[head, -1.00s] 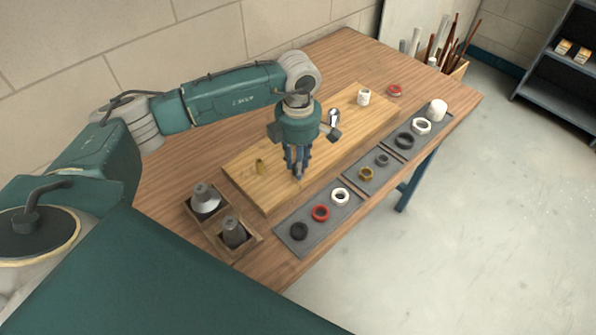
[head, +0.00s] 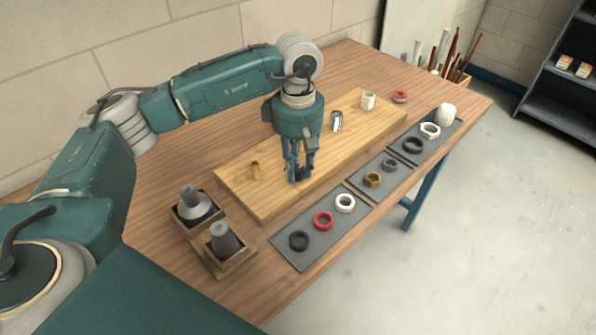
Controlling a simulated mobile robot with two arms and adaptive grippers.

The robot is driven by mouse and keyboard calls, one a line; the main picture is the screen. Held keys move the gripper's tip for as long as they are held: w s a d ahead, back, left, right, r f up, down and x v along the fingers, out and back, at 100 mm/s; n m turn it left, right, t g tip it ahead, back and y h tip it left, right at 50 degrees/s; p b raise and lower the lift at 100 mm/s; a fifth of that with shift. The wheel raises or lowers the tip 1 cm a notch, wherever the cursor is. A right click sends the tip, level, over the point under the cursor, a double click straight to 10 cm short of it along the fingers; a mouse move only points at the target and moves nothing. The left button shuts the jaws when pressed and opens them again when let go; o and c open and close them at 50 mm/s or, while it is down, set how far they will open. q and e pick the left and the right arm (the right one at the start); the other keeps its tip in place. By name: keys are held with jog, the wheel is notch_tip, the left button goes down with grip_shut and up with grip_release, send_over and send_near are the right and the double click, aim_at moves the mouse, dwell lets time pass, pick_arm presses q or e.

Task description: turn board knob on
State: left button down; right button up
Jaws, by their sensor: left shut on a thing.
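My left gripper (head: 298,177) points down at the middle of the board, between the brass and chrome fittings. Its fingers are shut on the board knob, low at the board's surface. The fingers hide most of the knob, so its angle cannot be read. My right gripper is not in view.
Grey trays (head: 290,255) with several rings line the table's front edge. A wooden box (head: 237,264) with two grey cones stands at the left. Bare wooden tabletop (head: 190,150) is free at the back left.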

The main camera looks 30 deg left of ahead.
aim_at(298, 169)
pick_arm(q)
jog(key=shift+m+b, duration=0.35)
jog(key=shift+m, duration=0.25)
jog(key=c, duration=1.4)
grip_release()
jog(key=shift+c, duration=0.2)
notch_tip(298, 169, up, 12)
